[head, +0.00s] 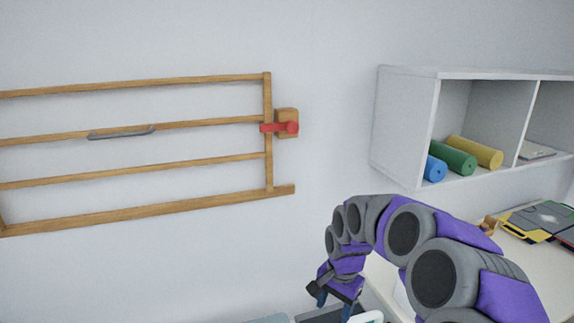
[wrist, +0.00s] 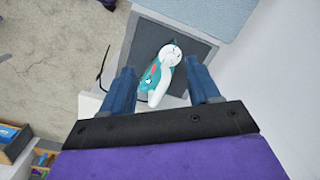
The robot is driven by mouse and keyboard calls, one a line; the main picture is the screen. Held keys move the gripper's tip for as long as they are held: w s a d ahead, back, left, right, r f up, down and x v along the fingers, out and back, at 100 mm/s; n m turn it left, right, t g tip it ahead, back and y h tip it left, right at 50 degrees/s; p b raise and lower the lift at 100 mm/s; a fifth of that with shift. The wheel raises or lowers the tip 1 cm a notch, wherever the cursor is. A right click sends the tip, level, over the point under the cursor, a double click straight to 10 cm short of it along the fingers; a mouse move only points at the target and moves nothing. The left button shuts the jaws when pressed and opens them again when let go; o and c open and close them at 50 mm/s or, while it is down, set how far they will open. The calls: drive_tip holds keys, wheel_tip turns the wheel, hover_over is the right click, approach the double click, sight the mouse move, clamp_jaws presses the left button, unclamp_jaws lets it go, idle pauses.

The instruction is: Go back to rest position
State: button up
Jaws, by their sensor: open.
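My gripper (wrist: 164,92) shows in the wrist view with its two blue fingers spread apart and nothing held between them. In the head view my purple and grey arm is bent over, and the gripper (head: 333,297) points down near the bottom edge. Below the fingers in the wrist view, a white and teal device (wrist: 160,72) lies on a dark grey mat or panel (wrist: 185,32). The device is apart from the fingers as far as I can tell.
A wooden wall rack (head: 140,217) with a red latch (head: 280,127) hangs at left. A white shelf (head: 400,130) holds blue, green and yellow rolls (head: 455,160). A pale table (head: 470,225) with folders (head: 540,218) stands right. Carpet (wrist: 50,60) shows at left in the wrist view.

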drive_tip(key=s+d+r+n+g, duration=0.1)
drive_tip(key=s+n, duration=0.3)
drive_tip(key=s, duration=1.3)
drive_tip(key=s+d+r+n, duration=0.1)
drive_tip(key=s+n, duration=0.3)
drive_tip(key=s, duration=1.3)
drive_tip(key=shift+d+r+g+h, duration=0.15)
drive_tip(key=shift+r+g+h, duration=0.25)
drive_tip(key=shift+r, duration=0.4)
